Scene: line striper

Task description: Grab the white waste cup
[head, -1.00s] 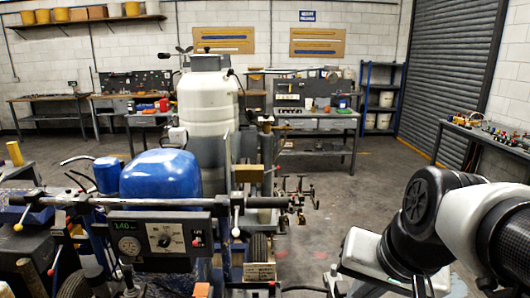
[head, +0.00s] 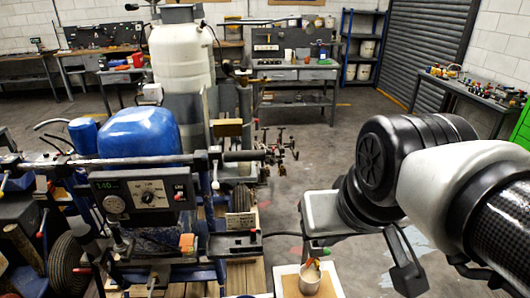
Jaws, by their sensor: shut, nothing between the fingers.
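A small white cup (head: 309,283) stands at the bottom of the view, right of the striper cart. My arm comes in from the right. My gripper (head: 310,249), with a light grey body, is above and just behind the cup in the picture. Its fingers are small and dark and partly hidden. They look shut and empty. I cannot tell how far they are from the cup in depth.
The striper cart with its blue engine cover (head: 138,133) and control panel (head: 143,196) fills the left. A handlebar (head: 240,156) reaches toward my arm. A dark bracket (head: 405,275) hangs below my arm. Open floor (head: 330,150) lies behind; a bench (head: 465,95) stands right.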

